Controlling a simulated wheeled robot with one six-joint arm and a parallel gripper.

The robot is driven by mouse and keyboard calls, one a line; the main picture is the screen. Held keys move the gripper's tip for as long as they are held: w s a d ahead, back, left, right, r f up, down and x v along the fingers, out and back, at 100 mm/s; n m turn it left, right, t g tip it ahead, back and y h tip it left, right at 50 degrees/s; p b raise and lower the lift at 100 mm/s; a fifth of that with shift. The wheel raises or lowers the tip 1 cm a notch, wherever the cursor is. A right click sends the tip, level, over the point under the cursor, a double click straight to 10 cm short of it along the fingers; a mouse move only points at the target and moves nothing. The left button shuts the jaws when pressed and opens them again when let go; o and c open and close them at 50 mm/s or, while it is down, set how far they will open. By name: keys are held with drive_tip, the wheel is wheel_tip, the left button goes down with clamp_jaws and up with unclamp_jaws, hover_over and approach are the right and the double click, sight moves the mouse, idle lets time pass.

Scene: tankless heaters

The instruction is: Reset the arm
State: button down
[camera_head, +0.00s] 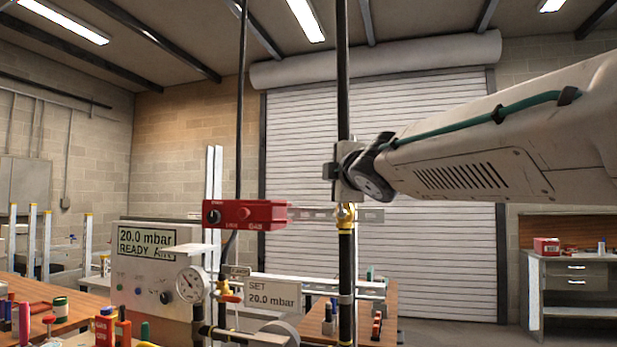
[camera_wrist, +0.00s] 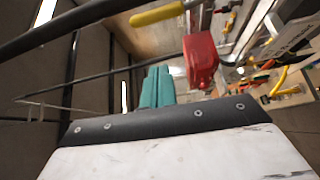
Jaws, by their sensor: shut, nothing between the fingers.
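My arm (camera_head: 490,140) reaches in from the right edge in the head view, pale with a teal cable along it. Its dark end overlaps the upright black pole (camera_head: 344,75) near a metal clamp; whether they touch I cannot tell. In the wrist view my gripper (camera_wrist: 157,72) shows as teal fingers close together beyond the pale wrist housing with its dark band. The fingers are shut with nothing between them. In the head view I cannot make out the fingers.
A red box (camera_head: 245,214) is mounted beside the poles, and also shows in the wrist view (camera_wrist: 200,60). Below are a control panel (camera_head: 150,275) reading 20.0 mbar, a round gauge (camera_head: 192,284) and a SET sign (camera_head: 272,292). A workbench (camera_head: 575,270) stands far right.

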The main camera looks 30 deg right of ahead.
drive_tip(key=shift+s+a, duration=0.15)
drive_tip(key=shift+s, duration=0.6)
drive_tip(key=shift+a, duration=0.15)
